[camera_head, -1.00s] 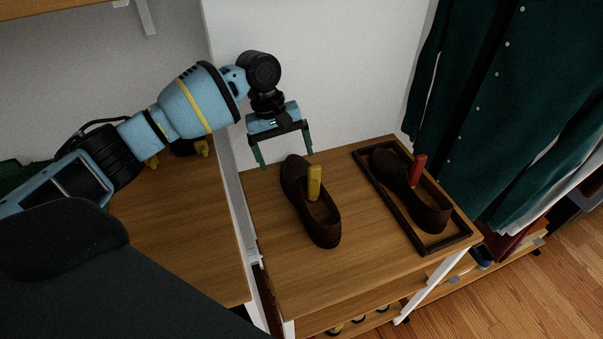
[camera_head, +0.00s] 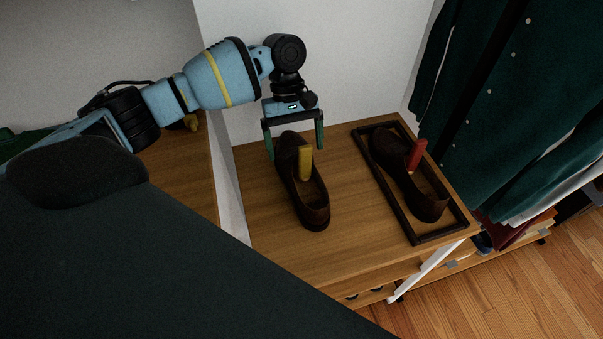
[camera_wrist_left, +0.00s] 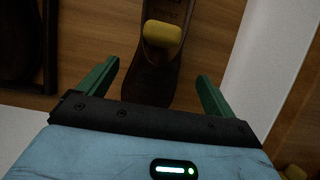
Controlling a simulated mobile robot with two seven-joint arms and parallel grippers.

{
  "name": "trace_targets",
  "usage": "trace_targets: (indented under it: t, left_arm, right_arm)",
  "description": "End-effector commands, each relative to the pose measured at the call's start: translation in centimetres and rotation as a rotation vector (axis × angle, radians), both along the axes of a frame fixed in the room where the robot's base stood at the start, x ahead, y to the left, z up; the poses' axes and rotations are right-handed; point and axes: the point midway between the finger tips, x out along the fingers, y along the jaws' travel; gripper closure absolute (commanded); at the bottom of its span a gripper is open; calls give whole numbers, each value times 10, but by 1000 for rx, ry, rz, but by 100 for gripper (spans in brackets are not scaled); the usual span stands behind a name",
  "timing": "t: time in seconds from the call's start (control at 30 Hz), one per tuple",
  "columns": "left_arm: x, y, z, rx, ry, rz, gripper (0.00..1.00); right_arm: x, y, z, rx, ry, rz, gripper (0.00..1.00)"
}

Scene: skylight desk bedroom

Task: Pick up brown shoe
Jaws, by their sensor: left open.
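A brown shoe (camera_head: 316,207) with a yellow block (camera_head: 306,162) standing in it lies on the wooden table, toe to the back. A second brown shoe (camera_head: 430,201) with a red block (camera_head: 416,155) in it lies inside a dark frame on the right. My left gripper (camera_head: 296,150) is open and empty, at the toe of the shoe with the yellow block. In the left wrist view, that shoe (camera_wrist_left: 150,85) reaches between the green fingers (camera_wrist_left: 157,85), which look apart from its sides. My right gripper is not in view.
The dark rectangular frame (camera_head: 398,217) surrounds the right shoe. Wooden tabletop (camera_head: 262,222) is bare left of the shoes. A white wall (camera_head: 350,60) stands behind, and dark green shirts (camera_head: 505,110) hang at the right.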

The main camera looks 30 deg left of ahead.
Motion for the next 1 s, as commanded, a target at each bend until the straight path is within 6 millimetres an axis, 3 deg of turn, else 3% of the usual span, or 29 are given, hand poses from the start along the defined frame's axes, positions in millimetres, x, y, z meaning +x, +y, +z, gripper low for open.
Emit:
trace_targets:
  t: [0.23, 0.6, 0.87, 1.0]
  left_arm:
    - [-3, -3, -9, 0, -1, -1, 9]
    - [-16, -18, -49, 0, 0, 0, 9]
    - [-17, -19, -51, -1, -1, 0, 9]
    - [-17, -19, -51, -1, -1, 0, 25]
  right_arm:
    - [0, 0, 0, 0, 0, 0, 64]
    - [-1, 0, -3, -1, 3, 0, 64]
    - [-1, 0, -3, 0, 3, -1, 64]
    - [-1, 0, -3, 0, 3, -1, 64]
